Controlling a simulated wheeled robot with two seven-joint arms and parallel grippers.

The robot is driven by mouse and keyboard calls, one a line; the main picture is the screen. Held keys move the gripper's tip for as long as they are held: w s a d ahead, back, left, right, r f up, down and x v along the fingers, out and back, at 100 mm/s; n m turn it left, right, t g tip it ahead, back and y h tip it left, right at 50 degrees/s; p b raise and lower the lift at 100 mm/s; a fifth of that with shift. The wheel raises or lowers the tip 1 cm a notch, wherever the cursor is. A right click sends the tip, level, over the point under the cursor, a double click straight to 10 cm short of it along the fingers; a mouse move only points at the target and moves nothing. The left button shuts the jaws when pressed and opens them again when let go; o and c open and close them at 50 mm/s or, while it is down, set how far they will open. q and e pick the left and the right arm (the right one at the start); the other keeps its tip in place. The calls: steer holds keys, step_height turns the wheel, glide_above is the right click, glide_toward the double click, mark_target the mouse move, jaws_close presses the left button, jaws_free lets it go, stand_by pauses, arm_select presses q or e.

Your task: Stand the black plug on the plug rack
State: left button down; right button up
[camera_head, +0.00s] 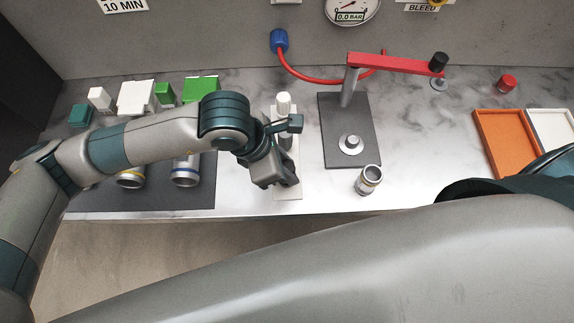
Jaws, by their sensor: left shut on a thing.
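The plug rack (288,192) is a pale narrow plate near the front of the bench, left of centre. A white-topped plug (284,104) stands at its back end. My left gripper (286,183) is over the front part of the rack, pointing down and shut. A small dark thing shows at its fingertips and looks like the black plug, but the fingers hide most of it. I cannot tell whether it touches the rack. My right gripper is not in view; my right arm fills the lower right.
A dark plate with a red lever clamp (395,63) stands right of the rack. A metal fitting (369,180) stands near the front edge. An orange tray (504,143) is at the right. A dark mat (200,200) with metal fittings is at the left.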

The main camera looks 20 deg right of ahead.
arm_select(q)
steer(key=shift+f, duration=0.55)
steer(key=shift+f, duration=0.15)
steer(key=c, duration=1.4)
jaws_free()
steer(key=shift+c, duration=0.2)
steer(key=shift+r, duration=0.2)
steer(key=shift+r, duration=0.1)
